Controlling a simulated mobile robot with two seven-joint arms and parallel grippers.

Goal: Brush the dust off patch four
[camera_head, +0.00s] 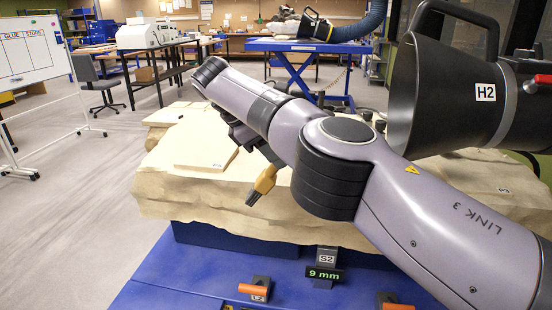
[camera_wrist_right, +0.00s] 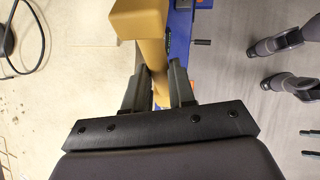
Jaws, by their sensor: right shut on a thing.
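My right gripper (camera_wrist_right: 158,85) is shut on a brush with a tan-yellow body (camera_wrist_right: 150,35), seen between its two fingers in the right wrist view. In the head view my right arm crosses the picture and hides most of the gripper; the brush (camera_head: 264,181) hangs below it, dark bristles pointing down and left, over the front of the pale rock block (camera_head: 180,205). A flat raised patch (camera_head: 203,147) with a small unreadable label lies left of the arm. Another raised patch (camera_head: 165,116) lies farther back. I cannot tell which is patch four. My left gripper is not in view.
A large black hose nozzle marked H2 (camera_head: 430,95) hangs at the right over the block. The blue stand (camera_head: 190,275) in front carries orange-handled tools (camera_head: 255,291) and an S2 post with a 9 mm display (camera_head: 325,274). The floor at the left is open.

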